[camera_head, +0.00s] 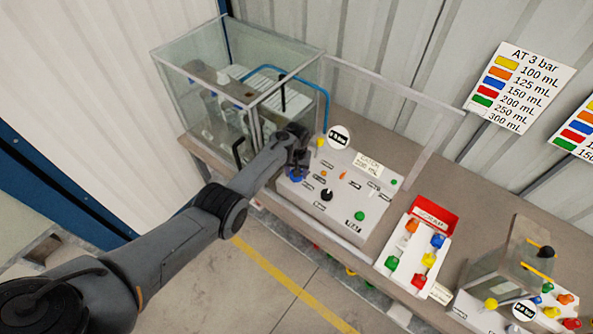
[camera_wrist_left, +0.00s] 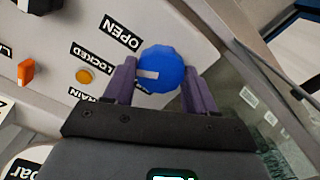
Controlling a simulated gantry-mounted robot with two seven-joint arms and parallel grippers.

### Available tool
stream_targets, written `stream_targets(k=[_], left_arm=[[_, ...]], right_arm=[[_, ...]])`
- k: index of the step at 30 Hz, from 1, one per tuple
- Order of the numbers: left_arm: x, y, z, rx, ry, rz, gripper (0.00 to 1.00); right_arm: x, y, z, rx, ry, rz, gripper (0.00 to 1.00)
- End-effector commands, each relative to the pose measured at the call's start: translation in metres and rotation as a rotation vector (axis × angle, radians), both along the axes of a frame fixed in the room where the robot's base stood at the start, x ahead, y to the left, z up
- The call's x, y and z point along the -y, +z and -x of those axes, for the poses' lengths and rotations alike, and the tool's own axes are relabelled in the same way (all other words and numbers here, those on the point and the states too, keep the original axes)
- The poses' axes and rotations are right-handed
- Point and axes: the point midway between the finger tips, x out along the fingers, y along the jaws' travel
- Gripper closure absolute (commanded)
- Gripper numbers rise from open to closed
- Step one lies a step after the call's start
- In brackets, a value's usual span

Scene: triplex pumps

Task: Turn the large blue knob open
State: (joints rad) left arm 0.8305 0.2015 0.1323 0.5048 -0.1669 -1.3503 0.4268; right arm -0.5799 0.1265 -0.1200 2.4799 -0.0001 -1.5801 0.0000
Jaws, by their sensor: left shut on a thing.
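The large blue knob (camera_wrist_left: 165,62) is on the white control panel (camera_wrist_left: 60,20), and a bit of it shows under my gripper in the head view (camera_head: 295,177). A white mark on the knob points to the left in the wrist view, on the side of the OPEN (camera_wrist_left: 121,33), LOCKED (camera_wrist_left: 92,57) and DRAIN (camera_wrist_left: 82,95) labels. My left gripper (camera_head: 299,171) is shut on the knob, one purple finger on each side of it in the wrist view (camera_wrist_left: 161,84). My right gripper is in neither view.
A glass box (camera_head: 205,65) with a blue hose stands behind and left of the panel. An orange switch (camera_wrist_left: 26,72) and a small orange light (camera_wrist_left: 84,76) sit near the knob. A red tray (camera_head: 436,214) and a colored-knob panel (camera_head: 413,258) stand to the right.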

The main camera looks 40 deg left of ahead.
Motion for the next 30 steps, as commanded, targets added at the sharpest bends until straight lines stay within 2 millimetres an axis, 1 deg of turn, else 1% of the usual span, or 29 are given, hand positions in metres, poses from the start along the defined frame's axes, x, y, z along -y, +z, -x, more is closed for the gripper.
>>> stream_targets(k=[6,15,21,30], left_arm=[[-0.0002,0.0004,0.0000,0.000,-0.195,0.000,0.74],[-0.0005,0.0007,-0.0003,0.000,-0.392,-0.001,0.74],[-0.0001,0.0005,-0.0003,0.000,-0.464,0.000,0.74],[0.0001,0.0004,-0.0003,0.000,-0.496,0.000,0.74]], right_arm=[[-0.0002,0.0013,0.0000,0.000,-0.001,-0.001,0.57],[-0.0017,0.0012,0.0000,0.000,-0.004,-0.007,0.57],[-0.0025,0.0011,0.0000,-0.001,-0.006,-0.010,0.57],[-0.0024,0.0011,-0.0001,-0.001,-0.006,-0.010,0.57]])
